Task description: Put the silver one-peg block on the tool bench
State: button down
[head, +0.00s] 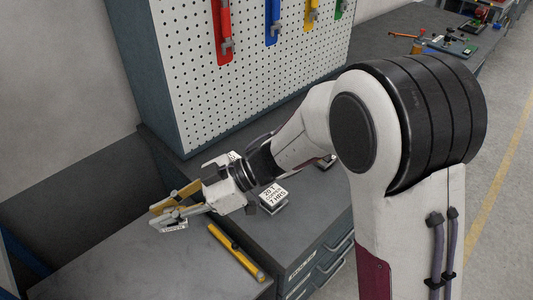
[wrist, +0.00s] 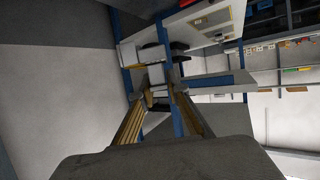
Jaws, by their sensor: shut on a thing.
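My gripper (head: 160,212) reaches out to the left in the head view, low above the grey worktop. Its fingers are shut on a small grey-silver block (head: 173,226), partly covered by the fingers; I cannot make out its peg. In the wrist view the yellow-sided fingers (wrist: 157,98) close in toward a pale piece (wrist: 156,76) at their tips. The tool bench (head: 308,212) has a dark grey top, drawers in front and a pegboard behind.
A labelled block (head: 273,198) stands on the bench beside my wrist. Another small block (head: 326,162) is partly behind my arm. A yellow level (head: 236,252) lies near the front. The worktop at front left (head: 110,268) is clear. The pegboard (head: 260,85) holds coloured tools.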

jog(key=w+d+m+t, duration=0.75)
jog(key=w+d, duration=0.65)
jog(key=w, duration=0.4)
jog(key=w+d+m+t+h, duration=0.2)
jog(key=w+d+t, duration=0.15)
jog(key=d, duration=0.45)
jog(key=w+d+m+t+h, duration=0.25)
jog(key=w+d, duration=0.25)
jog(key=d, duration=0.3)
jog(key=shift+g+y, duration=0.25)
jog(key=shift+y, duration=0.3)
jog(key=shift+s+a+f, duration=0.1)
jog(key=shift+f, duration=1.15)
jog(key=shift+s+a+f, duration=0.1)
jog(key=shift+f, duration=1.15)
jog(key=shift+f, duration=3.15)
jog(key=shift+f, duration=1.85)
